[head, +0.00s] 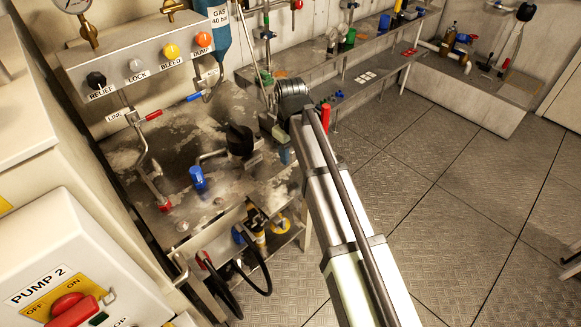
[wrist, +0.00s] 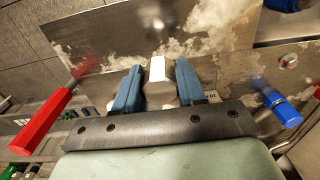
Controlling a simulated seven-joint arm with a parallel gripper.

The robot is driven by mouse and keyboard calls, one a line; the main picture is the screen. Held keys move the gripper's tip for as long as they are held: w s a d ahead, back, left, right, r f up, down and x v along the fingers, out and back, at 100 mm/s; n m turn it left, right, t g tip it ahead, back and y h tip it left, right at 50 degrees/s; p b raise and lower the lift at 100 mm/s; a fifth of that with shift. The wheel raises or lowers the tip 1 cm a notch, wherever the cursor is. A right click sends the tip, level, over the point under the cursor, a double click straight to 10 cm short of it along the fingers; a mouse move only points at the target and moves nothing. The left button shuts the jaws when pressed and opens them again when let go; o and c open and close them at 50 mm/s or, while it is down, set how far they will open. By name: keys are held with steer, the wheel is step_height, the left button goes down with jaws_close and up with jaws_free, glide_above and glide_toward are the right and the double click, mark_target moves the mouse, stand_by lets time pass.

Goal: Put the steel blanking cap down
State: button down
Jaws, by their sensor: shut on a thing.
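My gripper (wrist: 157,82) shows in the wrist view with its two blue fingers closed on the steel blanking cap (wrist: 157,68). The cap is a pale, faceted piece between the fingers. A stained steel bench top (wrist: 215,35) lies beyond the fingers; I cannot tell whether the cap touches it. In the head view my gripper (head: 283,153) is at the right end of the steel bench (head: 130,155), largely hidden by my arm. The cap cannot be made out there.
A black knob (head: 239,140) and a blue fitting (head: 198,178) stand on the bench left of my gripper. A red handle (wrist: 40,122) and a blue handle (wrist: 285,110) flank the gripper in the wrist view. A valve panel (head: 140,65) stands behind the bench.

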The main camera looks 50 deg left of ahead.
mark_target(291, 149)
steer(key=shift+f, duration=3)
steer(key=c, duration=0.7)
jaws_free()
steer(key=shift+f, duration=0.1)
steer(key=shift+o, duration=0.2)
step_height(291, 149, up, 12)
steer(key=shift+r, duration=0.15)
